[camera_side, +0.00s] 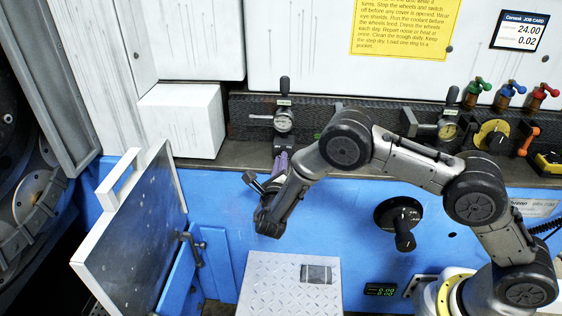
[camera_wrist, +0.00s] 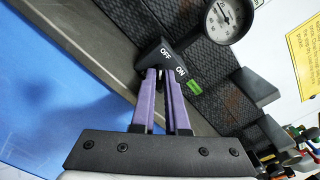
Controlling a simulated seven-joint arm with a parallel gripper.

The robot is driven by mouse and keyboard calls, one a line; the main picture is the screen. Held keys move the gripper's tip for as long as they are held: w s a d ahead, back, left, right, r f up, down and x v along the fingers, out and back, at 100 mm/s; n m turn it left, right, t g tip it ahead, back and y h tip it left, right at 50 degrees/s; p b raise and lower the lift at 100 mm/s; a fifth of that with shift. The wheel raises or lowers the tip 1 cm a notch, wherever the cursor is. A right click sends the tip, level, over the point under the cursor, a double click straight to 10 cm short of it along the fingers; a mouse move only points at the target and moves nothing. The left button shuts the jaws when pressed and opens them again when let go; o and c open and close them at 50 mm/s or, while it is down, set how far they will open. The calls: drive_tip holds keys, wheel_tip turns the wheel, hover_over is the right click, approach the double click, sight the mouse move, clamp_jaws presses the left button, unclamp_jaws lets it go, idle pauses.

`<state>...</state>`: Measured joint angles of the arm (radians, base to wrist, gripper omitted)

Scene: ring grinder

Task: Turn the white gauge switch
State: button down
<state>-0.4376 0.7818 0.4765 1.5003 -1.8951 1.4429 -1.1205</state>
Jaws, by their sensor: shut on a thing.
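The white gauge (camera_side: 283,122) is mounted on the dark textured rail at the back, left of centre. In the wrist view its round white dial (camera_wrist: 226,18) is at the top. Its switch (camera_wrist: 165,54) is a black block marked OFF and ON, below and left of the dial. My gripper (camera_side: 281,160) reaches up to it from below in the side view. In the wrist view the purple fingers of my gripper (camera_wrist: 162,74) are closed on the lower end of the switch. The fingertips partly hide that end, and the switch is hard to make out in the side view.
A second, yellowish gauge (camera_side: 447,131) is further right on the rail. A black crank (camera_side: 400,222) is below. A hinged panel (camera_side: 140,235) stands open at left.

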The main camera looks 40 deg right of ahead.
idle(0.4)
drive_tip(key=c, duration=1.2)
unclamp_jaws()
drive_tip(key=v, duration=1.4)
